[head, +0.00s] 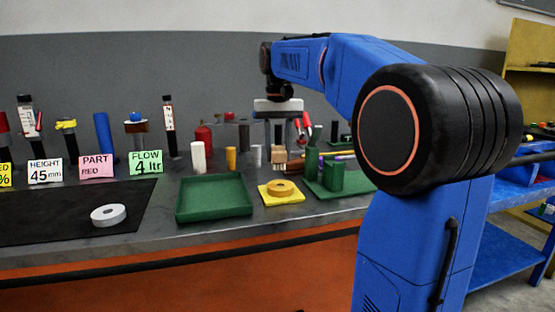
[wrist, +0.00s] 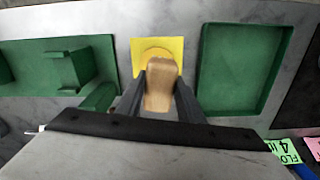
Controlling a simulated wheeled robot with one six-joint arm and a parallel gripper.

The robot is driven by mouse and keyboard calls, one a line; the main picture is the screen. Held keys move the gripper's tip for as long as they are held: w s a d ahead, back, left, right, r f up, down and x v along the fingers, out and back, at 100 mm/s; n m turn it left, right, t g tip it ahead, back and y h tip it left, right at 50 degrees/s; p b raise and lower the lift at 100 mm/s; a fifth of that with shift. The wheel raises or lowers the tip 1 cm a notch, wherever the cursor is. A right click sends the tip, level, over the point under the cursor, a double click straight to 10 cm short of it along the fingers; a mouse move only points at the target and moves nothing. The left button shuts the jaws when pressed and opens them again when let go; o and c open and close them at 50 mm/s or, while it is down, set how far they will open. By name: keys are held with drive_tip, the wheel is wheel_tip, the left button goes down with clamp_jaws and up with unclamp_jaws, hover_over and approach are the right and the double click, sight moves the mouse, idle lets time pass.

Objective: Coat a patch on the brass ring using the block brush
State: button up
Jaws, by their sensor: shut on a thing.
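The brass ring (head: 281,188) lies flat on a yellow square mat (head: 265,198) on the grey bench. In the wrist view the ring (wrist: 152,50) is mostly hidden behind the brush, with its far edge showing on the yellow mat (wrist: 173,43). My gripper (head: 278,142) is shut on the block brush (head: 278,158), a pale wooden block held above and behind the ring in the head view. In the wrist view the brush (wrist: 158,85) sits between the two dark fingers of my gripper (wrist: 160,90). The brush looks apart from the ring.
A green tray (head: 214,214) stands left of the mat, and a green rack (head: 345,188) stands to its right. White, yellow and red cylinders stand behind. A white ring (head: 108,215) lies on a dark mat (head: 60,233) at left, with label cards (head: 146,163) behind it.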

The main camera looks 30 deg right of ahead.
drive_tip(key=shift+r, duration=1.05)
